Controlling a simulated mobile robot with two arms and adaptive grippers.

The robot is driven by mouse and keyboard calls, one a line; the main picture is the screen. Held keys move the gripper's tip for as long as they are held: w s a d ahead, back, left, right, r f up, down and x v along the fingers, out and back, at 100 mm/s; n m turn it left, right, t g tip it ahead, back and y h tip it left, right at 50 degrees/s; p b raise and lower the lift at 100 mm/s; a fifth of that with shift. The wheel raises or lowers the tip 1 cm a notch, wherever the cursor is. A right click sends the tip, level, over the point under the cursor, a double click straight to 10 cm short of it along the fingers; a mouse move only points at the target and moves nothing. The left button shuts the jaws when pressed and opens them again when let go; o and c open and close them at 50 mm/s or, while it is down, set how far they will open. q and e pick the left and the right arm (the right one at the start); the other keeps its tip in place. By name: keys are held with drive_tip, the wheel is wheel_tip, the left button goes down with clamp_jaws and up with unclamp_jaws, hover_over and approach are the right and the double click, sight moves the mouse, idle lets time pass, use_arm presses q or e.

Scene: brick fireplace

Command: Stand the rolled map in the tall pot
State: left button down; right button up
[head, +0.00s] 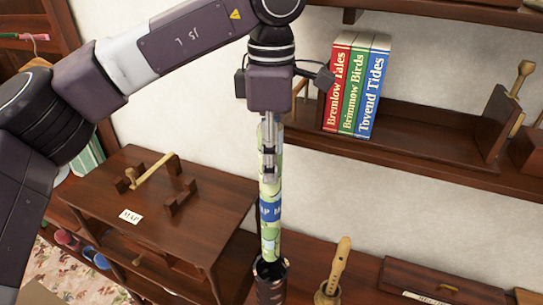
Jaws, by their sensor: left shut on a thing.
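The rolled map (270,232) is a slim green patterned roll with a blue lettered band. It hangs upright in the middle of the head view. My left gripper (269,165) points down and is shut on the map's upper part. The tall pot (270,292) is dark and stands directly below, cut off by the bottom edge of the picture. The map's lower end is at the pot's mouth; I cannot tell how far inside it is, if at all. My right gripper is not in view.
A wooden flute (337,266) stands in a small holder just right of the pot. A cabinet with a "MAP" label (130,216) and wooden cradle pieces (181,196) is at left. Three books (354,85) stand on a wall shelf (430,150) to the right.

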sight(271, 218)
use_arm(q)
drive_tip(key=shift+w+f+b, duration=0.15)
drive_tip(key=shift+f+b, duration=5.4)
drive_tip(key=shift+f, duration=2.4)
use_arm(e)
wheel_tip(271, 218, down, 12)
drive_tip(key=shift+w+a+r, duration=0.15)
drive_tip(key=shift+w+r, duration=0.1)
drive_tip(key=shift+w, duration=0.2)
use_arm(q)
drive_tip(key=c, duration=1.4)
unclamp_jaws()
drive_tip(key=shift+c, duration=0.2)
wheel_tip(271, 218, up, 12)
